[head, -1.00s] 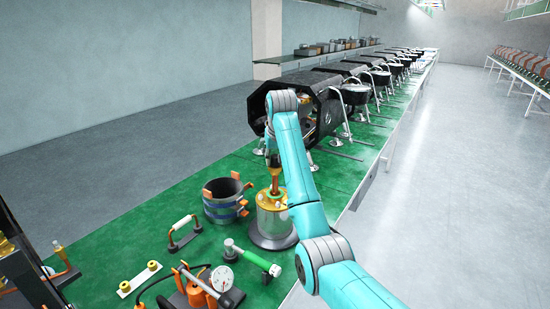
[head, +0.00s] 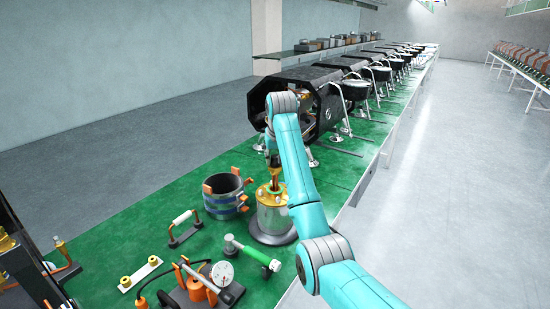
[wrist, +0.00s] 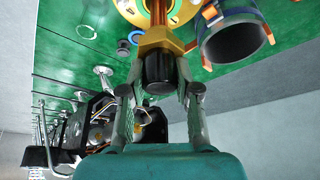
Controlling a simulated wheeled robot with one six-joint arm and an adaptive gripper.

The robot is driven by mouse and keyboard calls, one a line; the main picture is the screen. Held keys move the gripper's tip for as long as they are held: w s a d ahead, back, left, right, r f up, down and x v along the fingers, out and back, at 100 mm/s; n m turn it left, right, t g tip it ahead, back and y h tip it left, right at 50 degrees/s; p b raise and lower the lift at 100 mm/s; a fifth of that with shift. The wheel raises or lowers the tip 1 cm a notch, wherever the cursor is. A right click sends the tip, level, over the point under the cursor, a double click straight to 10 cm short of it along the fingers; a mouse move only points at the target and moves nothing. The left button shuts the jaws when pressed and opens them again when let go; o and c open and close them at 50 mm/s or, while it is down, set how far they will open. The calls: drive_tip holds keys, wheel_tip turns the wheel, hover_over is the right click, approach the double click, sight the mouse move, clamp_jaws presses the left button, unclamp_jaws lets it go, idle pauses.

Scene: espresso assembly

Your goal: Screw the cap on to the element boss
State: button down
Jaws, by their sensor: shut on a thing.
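The steel boiler (head: 276,217) stands upright on a dark round base, with a gold flange, the element boss (wrist: 183,10), on top. My gripper (wrist: 160,92) is above it, pointing down. Its two fingers are shut on the cap (wrist: 158,72), a dark round-ended piece with a brass-coloured collar. Copper-coloured rods run between the collar and the flange. The cap looks roughly in line with the boss. Whether its thread is engaged cannot be told. In the head view my arm partly hides the gripper and cap.
An open dark cylinder with blue bands and orange clips (head: 222,194) stands close left of the boiler. Black machine frames (head: 318,90) stand behind along the green bench.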

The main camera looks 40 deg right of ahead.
sight(276, 169)
drive_tip(key=shift+f, duration=3.9)
idle(1.6)
drive_tip(key=c, duration=0.7)
unclamp_jaws()
drive_tip(key=shift+c, duration=0.2)
drive_tip(key=shift+v, duration=3.05)
